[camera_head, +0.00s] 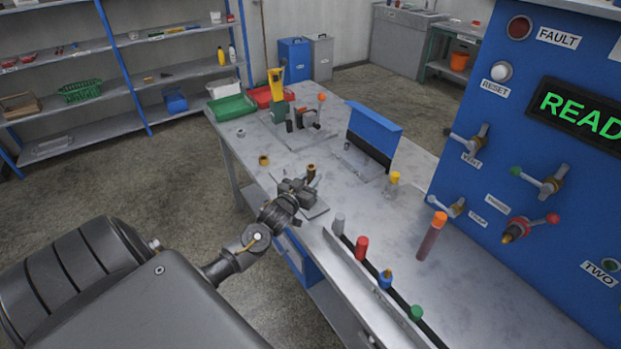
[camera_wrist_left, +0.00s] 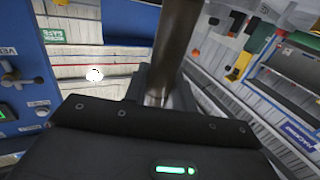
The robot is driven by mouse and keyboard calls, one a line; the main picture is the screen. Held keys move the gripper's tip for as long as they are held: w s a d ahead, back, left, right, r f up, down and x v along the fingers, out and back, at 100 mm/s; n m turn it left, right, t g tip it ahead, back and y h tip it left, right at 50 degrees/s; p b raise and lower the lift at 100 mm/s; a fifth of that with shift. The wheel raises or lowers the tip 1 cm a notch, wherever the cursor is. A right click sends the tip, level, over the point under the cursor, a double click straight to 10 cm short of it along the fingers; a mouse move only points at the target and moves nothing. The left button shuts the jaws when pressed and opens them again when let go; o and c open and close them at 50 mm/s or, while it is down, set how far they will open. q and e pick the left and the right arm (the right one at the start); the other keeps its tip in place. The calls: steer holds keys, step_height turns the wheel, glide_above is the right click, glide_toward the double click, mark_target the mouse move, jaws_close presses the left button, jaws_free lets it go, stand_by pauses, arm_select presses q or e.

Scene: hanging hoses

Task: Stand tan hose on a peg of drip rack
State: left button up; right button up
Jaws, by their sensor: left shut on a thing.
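My left gripper (camera_head: 300,188) is over the near edge of the grey workbench. It is shut on a brownish tube, taken to be the tan hose (camera_head: 311,172), whose top sticks up beyond the fingers. In the left wrist view the tan hose (camera_wrist_left: 180,40) is a thick grey-brown cylinder rising from between the fingers; its lower end is hidden. I cannot tell for sure which fixture is the drip rack; a long grey rail (camera_head: 350,270) with grey, red, blue and green upright pieces runs along the bench front. My right gripper is not in view.
A red-brown cylinder with an orange top (camera_head: 432,236) stands right of the rail. A blue upright panel (camera_head: 374,130) stands mid-bench, near a yellow-capped piece (camera_head: 393,183). A blue control panel (camera_head: 530,130) with valves borders the right. Green (camera_head: 231,107) and red trays sit at the far end.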

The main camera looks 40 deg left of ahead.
arm_select(q)
steer(key=shift+f, duration=0.3)
steer(key=o, duration=1.1)
steer(key=s, duration=0.3)
steer(key=s+d+b, duration=0.1)
steer(key=s, duration=0.3)
steer(key=s+b, duration=0.1)
steer(key=s, duration=0.2)
steer(key=shift+s+d+r, duration=0.1)
steer(key=shift+s+d, duration=0.25)
steer(key=shift+d, duration=0.05)
